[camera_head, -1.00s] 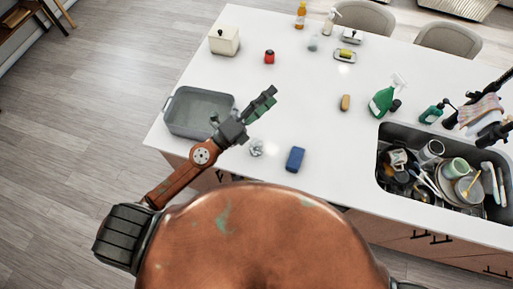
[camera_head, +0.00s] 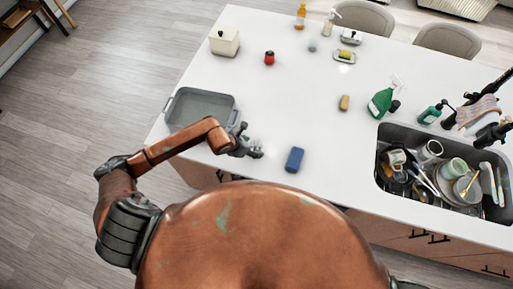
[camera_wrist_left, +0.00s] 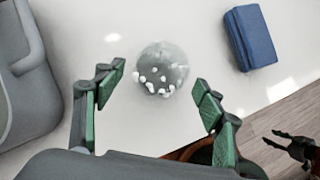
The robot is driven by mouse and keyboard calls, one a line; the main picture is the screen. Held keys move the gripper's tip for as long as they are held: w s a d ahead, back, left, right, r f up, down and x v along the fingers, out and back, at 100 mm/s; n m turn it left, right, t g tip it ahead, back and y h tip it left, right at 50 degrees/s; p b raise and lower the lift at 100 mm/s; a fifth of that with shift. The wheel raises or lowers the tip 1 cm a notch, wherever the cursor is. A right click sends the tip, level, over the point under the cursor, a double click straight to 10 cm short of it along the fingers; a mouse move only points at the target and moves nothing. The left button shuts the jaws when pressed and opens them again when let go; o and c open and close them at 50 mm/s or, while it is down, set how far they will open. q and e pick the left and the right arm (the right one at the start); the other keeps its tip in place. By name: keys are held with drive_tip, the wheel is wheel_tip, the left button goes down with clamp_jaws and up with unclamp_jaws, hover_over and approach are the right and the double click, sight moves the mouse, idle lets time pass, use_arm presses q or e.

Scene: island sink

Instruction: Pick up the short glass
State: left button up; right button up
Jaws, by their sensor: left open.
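The short glass (camera_wrist_left: 162,66) is a clear round vessel on the white counter, seen from above in the left wrist view with small white specks on it. My left gripper (camera_wrist_left: 160,82) is open, with its green-padded fingers to either side of the glass and a gap at each side. In the head view my left gripper (camera_head: 250,145) is low at the counter's near side, and it largely hides the glass (camera_head: 257,153). At the right edge of the left wrist view a dark gripper (camera_wrist_left: 290,146), apparently my right one, hangs over the floor; its jaw state is unclear.
A grey basin (camera_head: 170,118) stands left of my left gripper. A blue block-like sponge (camera_head: 294,159) lies to its right. The sink (camera_head: 385,170) at the right is full of dishes. A green spray bottle (camera_head: 381,102) stands behind it. The mid-counter is mostly clear.

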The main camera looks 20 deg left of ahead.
sight(256, 147)
use_arm(q)
drive_tip(key=p+x, duration=0.1)
drive_tip(key=x, duration=0.3)
drive_tip(key=shift+a, duration=0.1)
drive_tip(key=shift+s, duration=0.1)
drive_tip(key=c, duration=1.4)
drive_tip(key=shift+r, duration=0.1)
